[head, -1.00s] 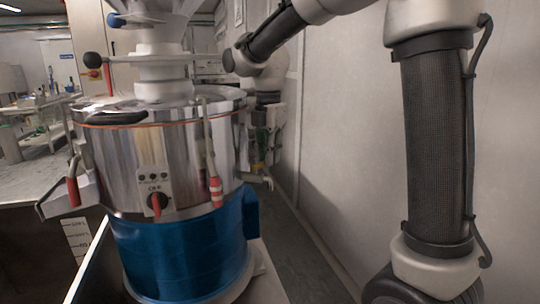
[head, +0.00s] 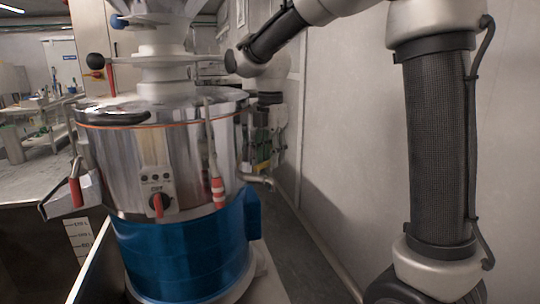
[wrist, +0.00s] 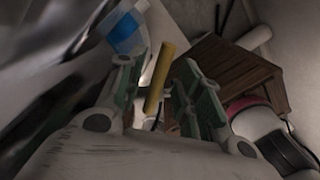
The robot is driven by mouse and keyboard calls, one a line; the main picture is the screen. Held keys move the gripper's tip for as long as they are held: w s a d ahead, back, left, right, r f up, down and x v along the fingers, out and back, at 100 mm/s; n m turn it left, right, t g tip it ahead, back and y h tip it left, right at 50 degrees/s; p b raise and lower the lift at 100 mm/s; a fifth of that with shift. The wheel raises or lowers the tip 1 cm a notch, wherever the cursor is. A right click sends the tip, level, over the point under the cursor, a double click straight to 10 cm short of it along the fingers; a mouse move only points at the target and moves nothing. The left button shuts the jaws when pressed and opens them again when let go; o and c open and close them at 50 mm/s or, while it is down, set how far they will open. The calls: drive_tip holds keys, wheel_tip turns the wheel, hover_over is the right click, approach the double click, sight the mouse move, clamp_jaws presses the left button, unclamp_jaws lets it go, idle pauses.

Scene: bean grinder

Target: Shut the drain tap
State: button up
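The drain tap shows in the head view as a small metal spout (head: 258,181) low on the right side of the shiny steel grinder drum (head: 125,165). In the wrist view a yellow bar (wrist: 167,66), which looks like the tap's handle, points up between the fingers. My gripper (wrist: 156,64) is open, with one green finger on each side of the bar. I see gaps and cannot make out contact. In the head view my gripper (head: 262,137) is small and partly hidden beside the drum's right edge.
The drum stands on a blue base (head: 185,252). A plain wall (head: 335,150) is close on the right. A brown slatted box (wrist: 235,75) shows in the wrist view.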

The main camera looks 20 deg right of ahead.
wheel_tip(320, 180, up, 12)
idle(0.4)
